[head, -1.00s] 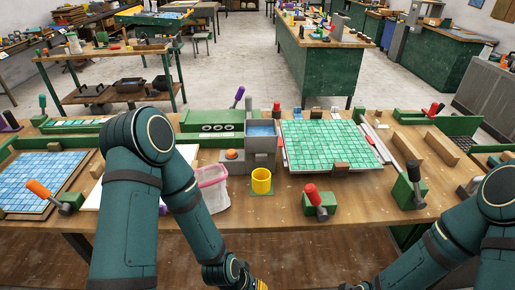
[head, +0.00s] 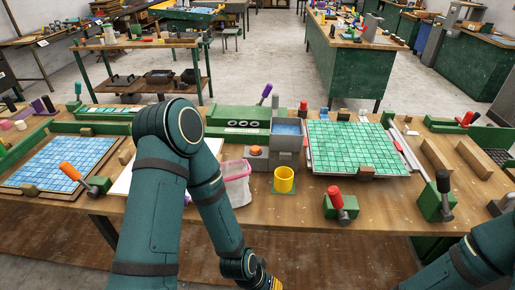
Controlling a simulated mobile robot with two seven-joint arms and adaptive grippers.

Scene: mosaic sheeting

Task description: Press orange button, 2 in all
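I see no second orange button clearly. My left arm comes in from the left and bends down to the lower middle, in front of the bench edge. Only a yellow bit of its end shows at the bottom edge, so the fingers are hidden. My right arm shows at the lower right corner, and its gripper is out of the picture.
A yellow cup (head: 284,180) and a clear pink-rimmed bin (head: 236,184) stand near the button. A green mosaic sheet (head: 358,146) lies to the right, a blue one (head: 47,164) to the left. Levers with orange (head: 73,172), red (head: 336,198) and black (head: 443,182) handles line the front.

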